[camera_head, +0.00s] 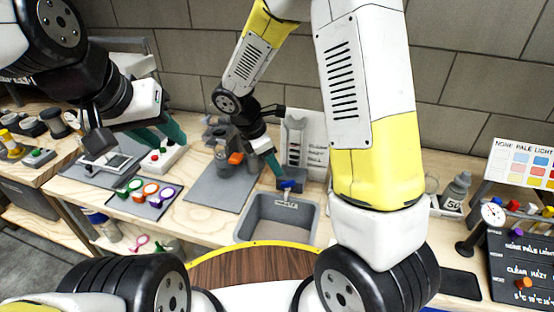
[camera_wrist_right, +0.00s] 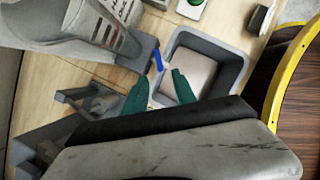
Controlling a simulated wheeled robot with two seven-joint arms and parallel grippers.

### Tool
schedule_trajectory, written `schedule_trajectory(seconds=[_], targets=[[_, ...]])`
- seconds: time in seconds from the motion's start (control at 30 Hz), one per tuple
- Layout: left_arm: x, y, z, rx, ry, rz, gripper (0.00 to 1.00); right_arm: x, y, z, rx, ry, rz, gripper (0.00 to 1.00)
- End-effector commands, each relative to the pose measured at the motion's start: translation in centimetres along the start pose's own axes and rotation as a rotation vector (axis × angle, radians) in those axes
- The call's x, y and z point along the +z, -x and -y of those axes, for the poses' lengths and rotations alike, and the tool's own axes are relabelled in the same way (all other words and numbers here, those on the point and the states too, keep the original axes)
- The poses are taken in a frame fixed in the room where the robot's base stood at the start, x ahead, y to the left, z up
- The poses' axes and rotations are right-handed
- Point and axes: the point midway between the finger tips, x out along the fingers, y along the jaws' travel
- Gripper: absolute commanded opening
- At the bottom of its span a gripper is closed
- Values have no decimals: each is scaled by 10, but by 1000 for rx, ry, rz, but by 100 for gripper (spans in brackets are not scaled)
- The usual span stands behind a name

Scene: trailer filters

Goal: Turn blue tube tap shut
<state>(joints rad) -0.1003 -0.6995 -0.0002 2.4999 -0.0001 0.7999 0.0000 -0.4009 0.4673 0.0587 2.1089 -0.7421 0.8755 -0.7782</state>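The blue tap (camera_head: 288,184) is a small blue lever on a grey block below a white panel with markings (camera_head: 296,138). It stands at the back edge of a grey bin. In the right wrist view the blue lever (camera_wrist_right: 158,61) shows just beyond my fingertips, roughly between them. My right gripper (camera_head: 274,172) is close to the tap from the left; its green fingers are apart in the wrist view (camera_wrist_right: 160,78), with nothing between them. Whether a finger touches the lever I cannot tell. My left gripper (camera_head: 171,146) has its teal fingers apart, above a white box with a red button (camera_head: 163,158).
The grey bin (camera_head: 240,231) stands in front of the tap. Left of it are a grey mat (camera_head: 214,192) with a grey device and orange part (camera_head: 236,158), and coloured rings (camera_head: 150,188). A dial gauge (camera_head: 492,212) and dark board (camera_head: 517,246) stand at right.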

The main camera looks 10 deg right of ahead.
Motion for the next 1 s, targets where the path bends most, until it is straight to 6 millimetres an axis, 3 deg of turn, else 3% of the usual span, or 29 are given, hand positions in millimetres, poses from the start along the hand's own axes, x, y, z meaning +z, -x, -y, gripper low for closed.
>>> schedule_trajectory(seconds=[0.17,0.6,0.97,1.0], targets=[[0,0,0,0,0,0,36,-4,-13,0,-6,28,12,33],[0,0,0,0,0,0,36,-3,-75,0,-5,26,10,33],[0,0,0,0,0,0,36,-3,-81,0,-3,24,9,33],[0,0,0,0,0,0,36,-3,-81,0,-3,24,9,27]])
